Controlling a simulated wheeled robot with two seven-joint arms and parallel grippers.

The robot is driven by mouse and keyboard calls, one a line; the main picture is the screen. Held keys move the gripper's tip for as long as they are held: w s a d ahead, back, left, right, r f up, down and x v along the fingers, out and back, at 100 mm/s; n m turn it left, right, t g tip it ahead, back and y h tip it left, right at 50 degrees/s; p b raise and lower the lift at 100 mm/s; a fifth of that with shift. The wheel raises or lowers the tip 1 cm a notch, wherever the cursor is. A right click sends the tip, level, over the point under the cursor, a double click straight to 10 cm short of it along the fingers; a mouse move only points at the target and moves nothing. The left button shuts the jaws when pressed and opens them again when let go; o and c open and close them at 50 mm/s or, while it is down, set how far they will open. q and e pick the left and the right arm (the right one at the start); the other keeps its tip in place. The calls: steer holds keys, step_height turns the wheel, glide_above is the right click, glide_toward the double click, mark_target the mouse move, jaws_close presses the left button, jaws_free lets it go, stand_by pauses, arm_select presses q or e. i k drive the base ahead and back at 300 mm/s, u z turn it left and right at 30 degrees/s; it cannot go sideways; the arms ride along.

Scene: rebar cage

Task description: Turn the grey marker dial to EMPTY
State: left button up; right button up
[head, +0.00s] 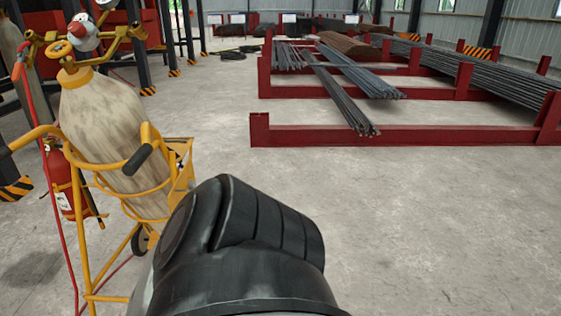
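A pale, stained gas cylinder (105,120) stands tilted in a yellow cart (95,260) at the left. At its top are a yellow valve fitting and a round grey-and-red piece (83,33), with an orange knob (58,48) beside it. I cannot tell whether the round piece is the grey marker dial, and no EMPTY lettering is readable. A black part of my own arm fills the bottom middle, to the right of the cart. Neither gripper shows.
A red fire extinguisher (63,185) and a red hose (42,130) are at the cart's left. Red racks (400,135) with steel bars (345,95) stand at the back right. The concrete floor (430,220) at the right is clear.

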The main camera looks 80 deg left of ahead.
mark_target(192, 185)
steer(key=u, duration=2.1)
steer(key=i, duration=2.25)
steer(key=u, duration=3.45)
